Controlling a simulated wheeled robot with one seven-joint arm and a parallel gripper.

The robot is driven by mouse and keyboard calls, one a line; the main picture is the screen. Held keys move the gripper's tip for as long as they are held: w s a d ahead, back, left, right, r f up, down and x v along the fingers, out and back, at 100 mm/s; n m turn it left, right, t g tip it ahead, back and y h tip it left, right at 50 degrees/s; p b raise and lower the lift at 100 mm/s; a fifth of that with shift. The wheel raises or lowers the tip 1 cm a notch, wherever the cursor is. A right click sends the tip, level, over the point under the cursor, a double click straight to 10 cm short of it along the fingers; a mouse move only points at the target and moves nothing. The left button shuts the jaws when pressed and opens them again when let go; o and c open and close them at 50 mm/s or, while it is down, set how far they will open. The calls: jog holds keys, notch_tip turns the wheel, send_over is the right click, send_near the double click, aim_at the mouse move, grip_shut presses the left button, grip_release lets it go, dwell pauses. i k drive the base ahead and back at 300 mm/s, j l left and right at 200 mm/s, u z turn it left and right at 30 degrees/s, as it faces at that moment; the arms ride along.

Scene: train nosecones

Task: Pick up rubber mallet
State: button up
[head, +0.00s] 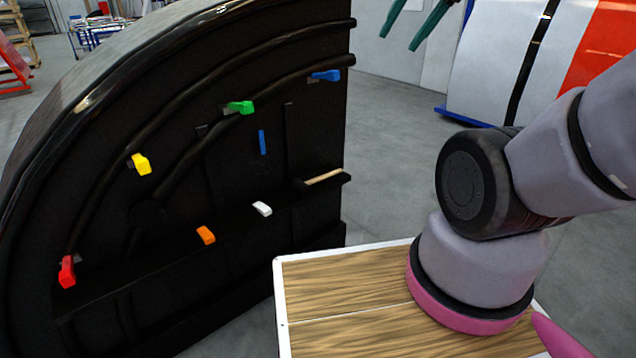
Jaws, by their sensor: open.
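A light wooden handle (324,177) lies on the black ledge near the right end of the dark curved nosecone. It looks like the rubber mallet's handle; a dark head cannot be made out against the black ledge. My gripper (398,42) shows at the top edge as two dark green fingers pointing down. The fingers are apart with nothing between them. In the picture they are above and to the right of the handle, clear of it. The rest of the gripper is out of frame.
The black nosecone's ledge (190,235) also bears orange (206,235) and white (262,209) pieces. Red, yellow, green and blue clips sit on its ribs. A wood-topped, white-edged surface (340,285) is in front. A white and red panel (500,60) stands behind; grey floor lies between.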

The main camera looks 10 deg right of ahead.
aim_at(304, 188)
jog(key=i+l+u, duration=0.4)
jog(key=i+l, duration=0.7)
jog(key=i, duration=0.1)
